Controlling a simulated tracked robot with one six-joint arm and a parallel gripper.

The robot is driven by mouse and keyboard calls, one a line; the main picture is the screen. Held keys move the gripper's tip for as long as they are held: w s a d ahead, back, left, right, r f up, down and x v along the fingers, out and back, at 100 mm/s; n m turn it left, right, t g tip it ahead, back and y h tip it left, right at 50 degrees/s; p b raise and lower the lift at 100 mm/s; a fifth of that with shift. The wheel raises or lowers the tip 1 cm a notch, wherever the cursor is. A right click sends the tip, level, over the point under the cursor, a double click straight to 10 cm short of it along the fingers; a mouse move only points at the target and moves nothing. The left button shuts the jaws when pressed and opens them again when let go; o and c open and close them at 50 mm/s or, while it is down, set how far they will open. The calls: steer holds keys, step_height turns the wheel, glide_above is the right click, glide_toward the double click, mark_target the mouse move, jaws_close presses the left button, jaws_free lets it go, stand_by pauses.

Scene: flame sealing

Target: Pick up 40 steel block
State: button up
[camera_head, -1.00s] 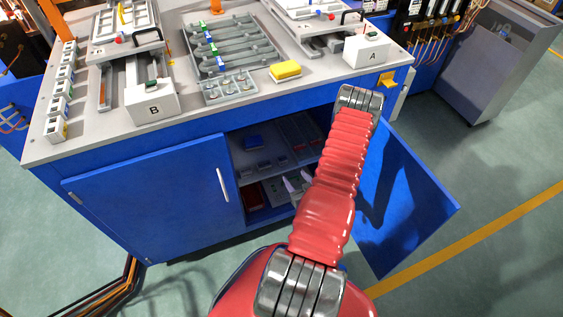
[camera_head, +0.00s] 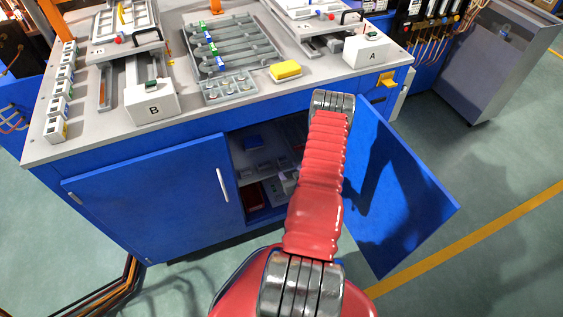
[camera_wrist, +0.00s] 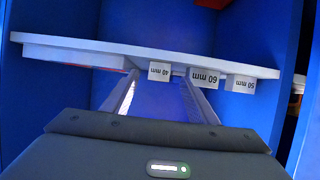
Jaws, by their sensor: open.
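The steel block labelled 40 mm (camera_wrist: 159,71) shows in the wrist view, its label upside down, against the pale shelf (camera_wrist: 60,43). My gripper (camera_wrist: 160,80) is open, with one finger on each side of the 40 mm block in the picture. I cannot tell whether either finger touches it. The right finger overlaps the line of sight near the 60 mm block (camera_wrist: 205,77). The 50 mm block (camera_wrist: 242,84) is farther right. In the head view my arm hides most of the gripper inside the cabinet.
The blue cabinet's right door (camera_head: 400,190) stands open and its left door (camera_head: 160,195) is shut. Blue walls enclose the shelf. The bench top (camera_head: 190,110) above carries fixtures and a yellow sponge-like block (camera_head: 285,71).

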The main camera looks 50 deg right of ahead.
mark_target(283, 162)
steer(key=shift+x, duration=2.6)
steer(key=shift+r, duration=0.1)
jaws_close()
